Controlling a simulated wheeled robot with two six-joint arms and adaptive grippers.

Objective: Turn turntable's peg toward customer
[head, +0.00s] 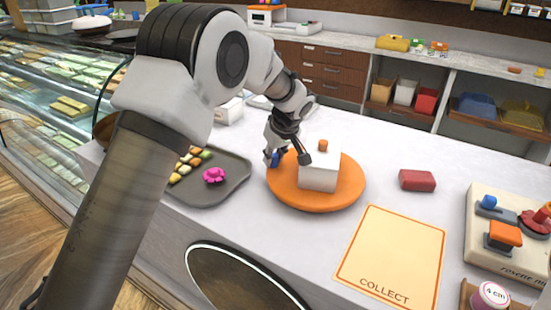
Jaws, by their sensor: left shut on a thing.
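The orange turntable (318,203) stands on the pale counter in the middle of the head view. A white box (318,178) sits on it, and a small orange knob (323,146) shows at the box's top. A small blue peg (274,158) shows at the turntable's left far edge. My left gripper (286,158) reaches down from the far side at that edge and is shut on the blue peg, which its fingers partly hide. One dark finger part shows close beside the white box; I cannot tell if they touch. My right gripper is not in view.
A dark tray (226,187) with sweets and a pink flower (214,175) lies left of the turntable. A red block (417,180) lies to its right. A cream COLLECT mat (392,254) lies at the front right, beside a control panel (480,240). My left arm crosses the left side.

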